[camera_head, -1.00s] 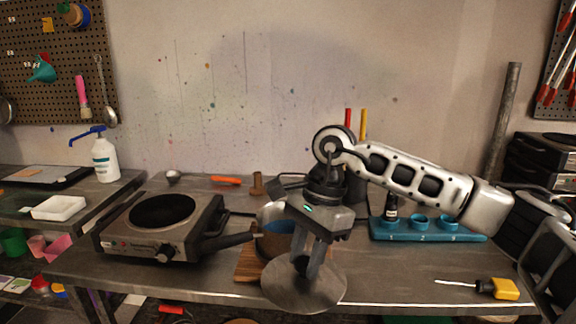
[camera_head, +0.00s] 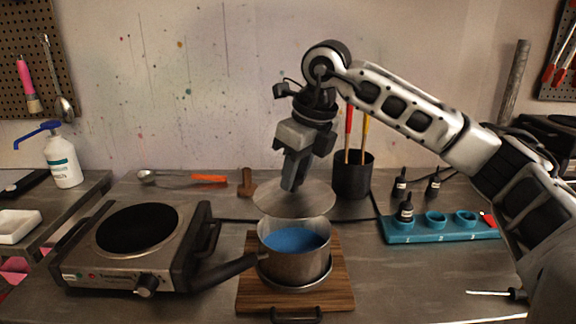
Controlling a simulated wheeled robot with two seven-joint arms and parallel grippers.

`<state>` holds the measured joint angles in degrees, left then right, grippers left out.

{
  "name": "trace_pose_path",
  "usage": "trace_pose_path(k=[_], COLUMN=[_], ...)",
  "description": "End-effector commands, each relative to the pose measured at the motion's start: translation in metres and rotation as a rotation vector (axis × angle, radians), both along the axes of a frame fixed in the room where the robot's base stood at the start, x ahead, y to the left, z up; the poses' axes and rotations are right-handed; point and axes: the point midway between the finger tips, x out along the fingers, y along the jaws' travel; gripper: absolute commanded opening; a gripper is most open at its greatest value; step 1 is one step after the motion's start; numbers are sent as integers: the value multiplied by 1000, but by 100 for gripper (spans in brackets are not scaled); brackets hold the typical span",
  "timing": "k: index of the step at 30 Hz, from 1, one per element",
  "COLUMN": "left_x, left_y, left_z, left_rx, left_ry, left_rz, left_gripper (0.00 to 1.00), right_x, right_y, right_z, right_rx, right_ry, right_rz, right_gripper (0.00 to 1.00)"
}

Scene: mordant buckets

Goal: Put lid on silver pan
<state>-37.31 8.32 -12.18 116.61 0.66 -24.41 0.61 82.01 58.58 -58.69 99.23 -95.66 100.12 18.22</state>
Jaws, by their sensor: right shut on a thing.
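The silver pan (camera_head: 303,264) stands on a wooden board with blue liquid inside. Its dark handle points left toward the hot plate. My right gripper (camera_head: 291,186) is shut on the lid (camera_head: 310,203), a round grey metal disc. It holds the lid above the pan's far rim, so the blue liquid stays visible in front of it. The gripper hides the lid's knob. The lid seems apart from the pan, though the gap at the back rim is hard to judge. My left gripper is not in view.
A hot plate (camera_head: 136,242) stands left of the pan. The wooden board (camera_head: 340,290) has a dark handle at its front. A black cup (camera_head: 353,176) with red and yellow sticks is behind. A blue holder (camera_head: 455,233) with small black bottles sits at right.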

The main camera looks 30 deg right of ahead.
Motion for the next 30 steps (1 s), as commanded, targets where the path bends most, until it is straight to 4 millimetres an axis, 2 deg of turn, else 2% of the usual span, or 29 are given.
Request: trace_pose_path(k=[9, 18, 30], left_x=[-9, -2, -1], left_y=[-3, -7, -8], left_z=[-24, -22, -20], left_rx=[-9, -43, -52], left_ry=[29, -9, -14], left_rz=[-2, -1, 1], left_gripper=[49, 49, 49], right_x=[0, 0, 0], right_y=[0, 0, 0], right_z=[-27, -52, -55], right_rx=[-1, -1, 0], right_ry=[0, 0, 0], right_rz=[2, 2, 2], right_gripper=[3, 3, 3])
